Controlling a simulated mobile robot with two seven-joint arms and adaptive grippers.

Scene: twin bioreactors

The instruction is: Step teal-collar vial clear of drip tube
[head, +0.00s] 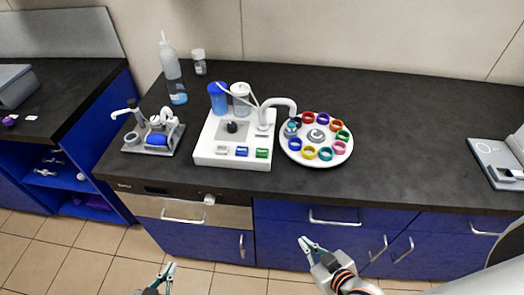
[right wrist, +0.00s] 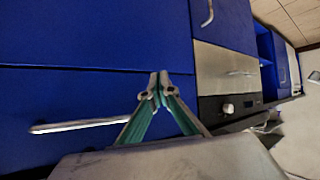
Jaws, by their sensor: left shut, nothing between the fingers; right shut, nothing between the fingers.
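A round white carousel (head: 317,159) on the dark bench holds a ring of vials with differently coloured collars. The teal-collar vial (head: 291,130) stands at its left side, at the outlet end of the white bent drip tube (head: 279,102), which arches over from the bioreactor unit. At this size I cannot tell whether tube and vial touch. My right gripper (head: 305,241) is shut and empty, in front of the blue drawers and well short of the carousel; its closed fingertips (right wrist: 159,83) show in the right wrist view. My left gripper (head: 170,268) is shut and empty, low at the bottom edge.
The white bioreactor base (head: 202,157) carries a blue vessel (head: 218,98), a clear vessel (head: 241,99) and several coloured buttons. A small pump-like device (head: 155,137) stands left, bottles behind. The bench right of the carousel is clear up to a pale device (head: 492,158). Drawer handles (head: 335,221) project in front.

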